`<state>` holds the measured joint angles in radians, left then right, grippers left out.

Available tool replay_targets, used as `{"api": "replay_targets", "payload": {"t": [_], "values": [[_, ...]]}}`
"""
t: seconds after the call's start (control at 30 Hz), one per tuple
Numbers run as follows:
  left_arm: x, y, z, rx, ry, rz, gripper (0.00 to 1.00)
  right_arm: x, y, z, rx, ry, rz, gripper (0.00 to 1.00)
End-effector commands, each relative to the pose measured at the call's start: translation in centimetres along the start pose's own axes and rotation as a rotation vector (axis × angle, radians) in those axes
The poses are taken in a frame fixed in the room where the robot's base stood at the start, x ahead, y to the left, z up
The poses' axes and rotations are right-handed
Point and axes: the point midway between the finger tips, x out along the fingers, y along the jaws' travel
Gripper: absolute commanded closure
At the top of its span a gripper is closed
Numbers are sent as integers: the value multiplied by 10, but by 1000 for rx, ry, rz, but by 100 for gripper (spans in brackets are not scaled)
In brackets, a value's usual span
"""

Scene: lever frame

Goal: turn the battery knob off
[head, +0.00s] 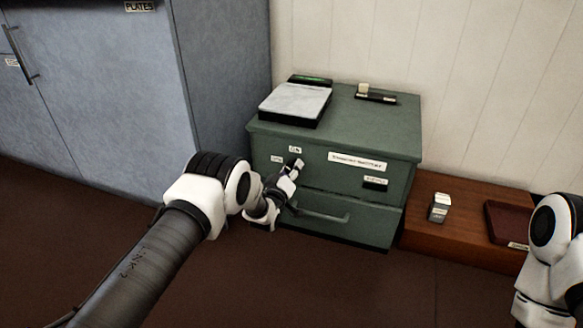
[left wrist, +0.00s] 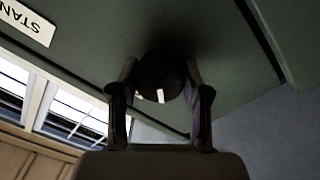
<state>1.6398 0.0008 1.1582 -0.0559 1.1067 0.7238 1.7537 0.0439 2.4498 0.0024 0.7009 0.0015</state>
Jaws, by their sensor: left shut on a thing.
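The battery knob (left wrist: 160,78) is a dark, round knob on the front of the green cabinet (head: 345,185). In the left wrist view it sits between the two fingers of my left gripper (left wrist: 160,90), with a pale mark on its face. In the head view my left gripper (head: 294,168) reaches the upper left of the cabinet front and is shut on the knob, mostly hiding it. A small white label (head: 295,149) is just above it and another (head: 276,159) is to its left. My right gripper is out of view.
A scale with a pale plate (head: 295,101) and a small block on a dark base (head: 376,94) stand on the cabinet. A drawer handle (head: 322,215) is below my left gripper. A low wooden platform (head: 455,237) holds a small metal block (head: 439,207) and red tray (head: 507,222).

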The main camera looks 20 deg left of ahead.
Motion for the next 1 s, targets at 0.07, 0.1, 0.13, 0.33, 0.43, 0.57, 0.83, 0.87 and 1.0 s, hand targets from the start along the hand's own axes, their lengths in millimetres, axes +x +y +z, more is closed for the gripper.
{"api": "replay_targets", "payload": {"t": [0.07,0.1,0.13,0.33,0.43,0.57,0.83,0.87,1.0], "values": [[0,1,-1,-71,2,0,88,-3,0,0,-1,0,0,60],[0,1,-1,-109,3,0,88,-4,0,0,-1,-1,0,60],[0,1,-1,-137,4,0,88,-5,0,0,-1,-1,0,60],[0,1,-1,-326,9,-1,88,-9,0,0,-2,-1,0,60],[0,1,-1,-415,11,-1,88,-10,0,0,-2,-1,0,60],[0,1,-1,-519,13,-1,88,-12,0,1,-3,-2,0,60],[0,0,0,-669,15,-1,88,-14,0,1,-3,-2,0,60],[0,0,0,-680,16,-1,88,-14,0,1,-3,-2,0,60],[0,0,0,-715,16,-2,88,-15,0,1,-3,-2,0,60]]}}
